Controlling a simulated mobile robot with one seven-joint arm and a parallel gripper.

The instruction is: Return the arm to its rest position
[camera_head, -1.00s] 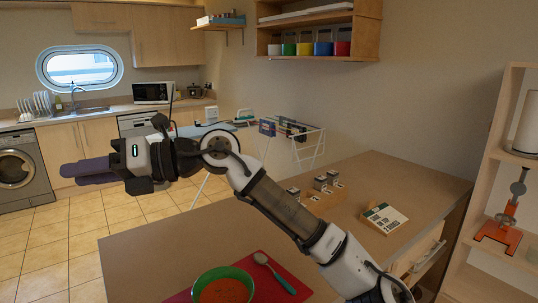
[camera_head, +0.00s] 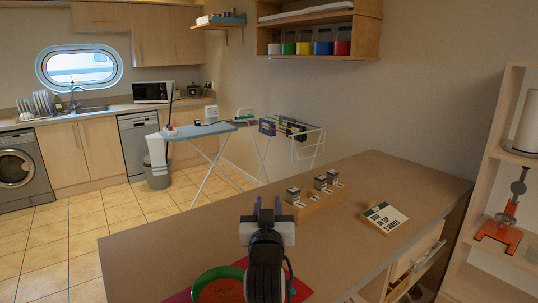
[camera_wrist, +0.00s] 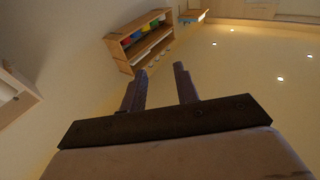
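My gripper (camera_head: 267,206) is in the lower middle of the head view, above the counter (camera_head: 150,245), with its fingers pointing away from the camera. In the wrist view my gripper (camera_wrist: 160,80) shows two dark fingers held apart with nothing between them. The wrist camera looks up toward the ceiling and the upper wall. My forearm is folded toward the camera in the head view and hides part of the counter.
A bowl of orange-red soup (camera_head: 222,291) on a red mat is close below my arm, partly hidden. A wooden spice rack (camera_head: 318,204) and a small sign (camera_head: 384,217) stand to the right. A wall shelf (camera_head: 372,30) hangs above. A shelving unit (camera_head: 489,160) is at far right.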

